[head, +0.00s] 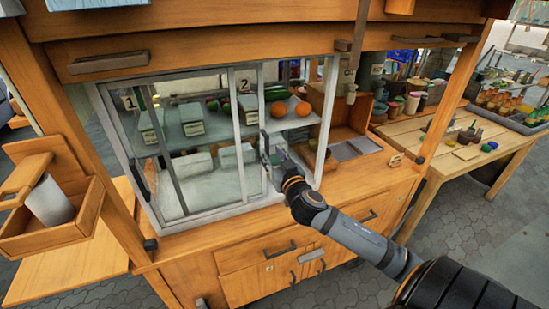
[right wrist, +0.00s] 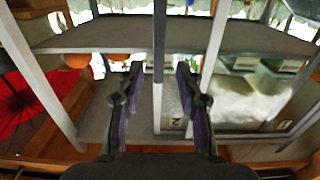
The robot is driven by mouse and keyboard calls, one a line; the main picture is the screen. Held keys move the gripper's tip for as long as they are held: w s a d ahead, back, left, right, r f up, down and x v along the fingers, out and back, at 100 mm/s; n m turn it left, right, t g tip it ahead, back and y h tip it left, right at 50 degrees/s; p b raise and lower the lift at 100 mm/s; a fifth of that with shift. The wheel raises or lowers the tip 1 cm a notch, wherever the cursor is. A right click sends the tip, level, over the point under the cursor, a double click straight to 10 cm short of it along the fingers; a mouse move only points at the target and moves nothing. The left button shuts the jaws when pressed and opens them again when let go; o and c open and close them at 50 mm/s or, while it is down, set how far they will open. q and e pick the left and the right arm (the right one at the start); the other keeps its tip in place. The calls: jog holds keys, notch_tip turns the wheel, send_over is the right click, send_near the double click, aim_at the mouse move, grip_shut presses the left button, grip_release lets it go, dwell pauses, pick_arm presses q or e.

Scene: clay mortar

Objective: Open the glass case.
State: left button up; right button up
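The glass case (head: 170,222) stands on the wooden cart, with a pale metal frame and sliding panes marked 1 (head: 130,102) and 2 (head: 244,86). A dark handle (head: 140,180) is on its left side. My right gripper (head: 276,152) is at the right upright of pane 2. In the right wrist view, my right gripper (right wrist: 159,75) is open, with one finger on each side of a vertical metal bar (right wrist: 159,45). I cannot tell whether either finger touches it. To the right of that upright, the case looks uncovered. My left gripper is not in view.
Inside the case are oranges (head: 303,108), a cucumber (head: 275,94) and pale boxes (head: 192,118) on shelves. A wooden side table (head: 470,160) with jars stands right. A paper roll holder (head: 48,205) hangs left. Drawers (head: 262,252) lie below the case.

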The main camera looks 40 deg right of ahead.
jog(key=shift+v, duration=1.8)
